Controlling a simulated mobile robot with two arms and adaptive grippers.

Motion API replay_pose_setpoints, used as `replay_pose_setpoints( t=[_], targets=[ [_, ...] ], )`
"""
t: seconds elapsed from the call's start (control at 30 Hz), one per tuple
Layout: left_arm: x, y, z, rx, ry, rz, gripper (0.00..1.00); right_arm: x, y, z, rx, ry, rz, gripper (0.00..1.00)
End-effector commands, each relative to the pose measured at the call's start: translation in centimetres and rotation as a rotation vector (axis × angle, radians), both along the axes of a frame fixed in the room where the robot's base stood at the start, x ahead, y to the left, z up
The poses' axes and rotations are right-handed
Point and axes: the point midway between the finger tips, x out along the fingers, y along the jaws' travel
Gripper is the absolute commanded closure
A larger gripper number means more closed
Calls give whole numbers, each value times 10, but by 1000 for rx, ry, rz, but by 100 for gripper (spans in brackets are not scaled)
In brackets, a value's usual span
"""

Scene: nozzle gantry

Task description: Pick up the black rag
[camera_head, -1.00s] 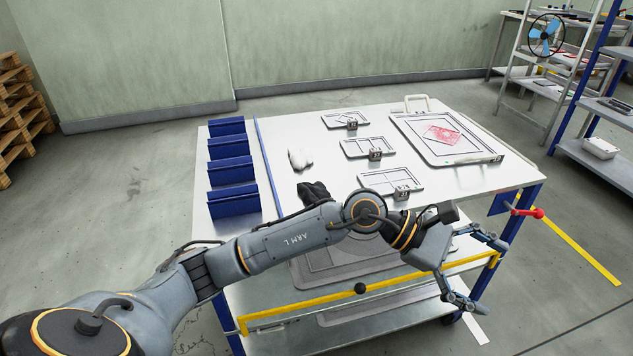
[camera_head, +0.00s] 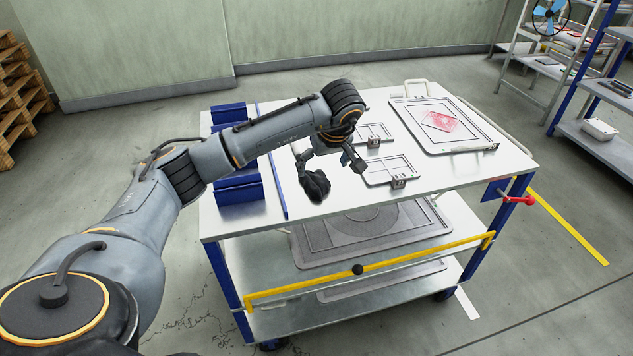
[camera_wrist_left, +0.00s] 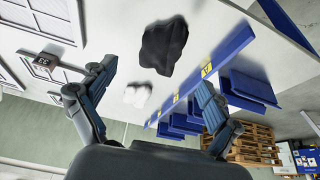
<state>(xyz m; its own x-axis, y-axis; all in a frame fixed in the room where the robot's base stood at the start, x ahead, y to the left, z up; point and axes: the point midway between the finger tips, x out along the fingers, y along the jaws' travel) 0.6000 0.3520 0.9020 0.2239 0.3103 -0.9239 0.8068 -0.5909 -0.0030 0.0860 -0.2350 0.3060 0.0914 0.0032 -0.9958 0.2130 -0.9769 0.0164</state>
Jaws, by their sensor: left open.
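The black rag (camera_head: 316,184) lies crumpled on the table top near its front edge, right of the blue bins. It also shows in the left wrist view (camera_wrist_left: 164,46), ahead of the fingers and between their lines, with clear space around it. My left gripper (camera_wrist_left: 152,86) is open and empty. In the head view the left gripper (camera_head: 330,162) hangs over the table just behind and above the rag, partly hidden by its own wrist. I cannot tell from the head view whether a finger touches the rag. My right gripper is not in view.
A white rag (camera_wrist_left: 138,94) lies near the black one. Several blue bins (camera_head: 238,187) stand along the left side of the table (camera_head: 445,180). Grey trays with number tags (camera_head: 392,170) lie to the right. A framed panel (camera_head: 470,140) with a red sheet is at the back right.

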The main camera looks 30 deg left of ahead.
Motion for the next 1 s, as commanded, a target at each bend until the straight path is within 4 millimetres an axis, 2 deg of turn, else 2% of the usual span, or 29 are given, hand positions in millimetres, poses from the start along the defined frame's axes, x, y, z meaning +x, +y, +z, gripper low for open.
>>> replay_pose_setpoints(
  t=[0.27,0.53,0.63,0.87,1.0],
  targets=[
    [4,7,-21,-2,1,1,10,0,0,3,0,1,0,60],
    [9,18,-57,-3,1,0,10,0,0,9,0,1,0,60],
    [11,21,-64,-2,-1,-1,10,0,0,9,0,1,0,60],
    [11,21,-64,-2,-2,-1,10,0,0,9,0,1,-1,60],
    [11,21,-64,-2,-2,-1,39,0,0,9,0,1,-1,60]
  ],
)
